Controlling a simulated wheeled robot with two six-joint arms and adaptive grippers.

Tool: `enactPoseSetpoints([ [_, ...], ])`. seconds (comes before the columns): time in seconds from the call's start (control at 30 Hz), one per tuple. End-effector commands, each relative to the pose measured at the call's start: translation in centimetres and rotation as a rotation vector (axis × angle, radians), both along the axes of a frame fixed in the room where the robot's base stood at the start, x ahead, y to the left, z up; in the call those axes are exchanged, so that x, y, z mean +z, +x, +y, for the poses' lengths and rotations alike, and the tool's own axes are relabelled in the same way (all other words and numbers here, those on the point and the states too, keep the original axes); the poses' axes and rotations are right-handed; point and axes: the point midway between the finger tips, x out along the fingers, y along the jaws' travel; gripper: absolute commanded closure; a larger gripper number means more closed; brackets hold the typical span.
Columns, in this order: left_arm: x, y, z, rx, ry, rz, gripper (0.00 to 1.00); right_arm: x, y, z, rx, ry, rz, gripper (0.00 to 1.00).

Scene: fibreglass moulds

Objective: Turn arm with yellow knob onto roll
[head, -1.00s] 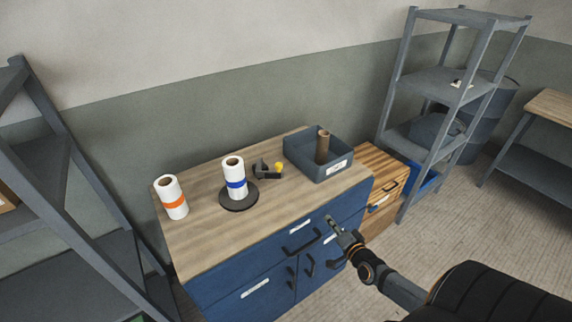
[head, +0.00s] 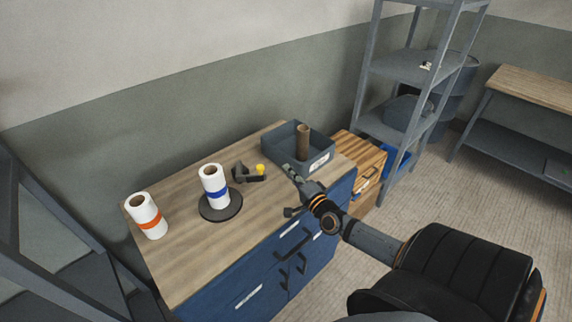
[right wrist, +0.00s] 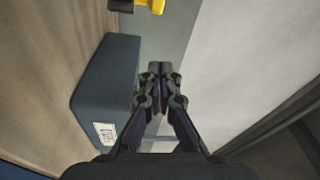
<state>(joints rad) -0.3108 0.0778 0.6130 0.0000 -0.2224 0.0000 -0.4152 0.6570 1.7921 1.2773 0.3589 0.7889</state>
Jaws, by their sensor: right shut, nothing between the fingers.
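The arm with the yellow knob (head: 250,174) is a dark piece at the back of the wooden cabinet top, right of the blue-banded roll. Its yellow knob (head: 261,168) also shows at the top of the right wrist view (right wrist: 155,6). The white roll with a blue band (head: 214,186) stands upright on a round dark base (head: 221,207). The arm lies beside the roll, apart from it. My right gripper (head: 289,171) is shut and empty, above the cabinet's front right part near the grey bin; its fingers also show in the right wrist view (right wrist: 160,75). My left gripper is out of view.
A grey bin (head: 318,160) with a brown cardboard tube (head: 303,142) stands at the right of the cabinet top. A white roll with an orange band (head: 146,216) stands at the left. The front middle of the wooden top (head: 195,247) is clear.

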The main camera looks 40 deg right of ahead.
Motion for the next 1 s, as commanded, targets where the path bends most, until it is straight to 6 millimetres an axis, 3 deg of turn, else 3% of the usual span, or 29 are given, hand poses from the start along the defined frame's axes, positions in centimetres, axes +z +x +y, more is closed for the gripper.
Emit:
enactPoseSetpoints([
  [0.13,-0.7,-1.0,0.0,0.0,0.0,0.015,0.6,0.1,3.4,-0.3,-0.003,0.002,-0.006,1.0],
  [0.3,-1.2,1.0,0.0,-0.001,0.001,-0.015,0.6,0.3,7.0,-0.6,-0.002,0.001,-0.004,1.0],
  [0.43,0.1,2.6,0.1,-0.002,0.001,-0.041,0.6,0.2,6.2,1.6,0.0,0.004,0.002,1.0],
  [0.6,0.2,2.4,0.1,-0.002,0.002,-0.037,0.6,-0.2,5.9,3.0,0.0,0.0,0.001,1.0],
  [0.8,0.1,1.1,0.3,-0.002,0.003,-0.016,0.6,-0.3,5.8,3.3,0.0,-0.002,0.001,1.0],
  [1.0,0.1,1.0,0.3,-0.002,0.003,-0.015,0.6,-0.3,5.8,3.3,0.0,-0.002,0.001,1.0],
])
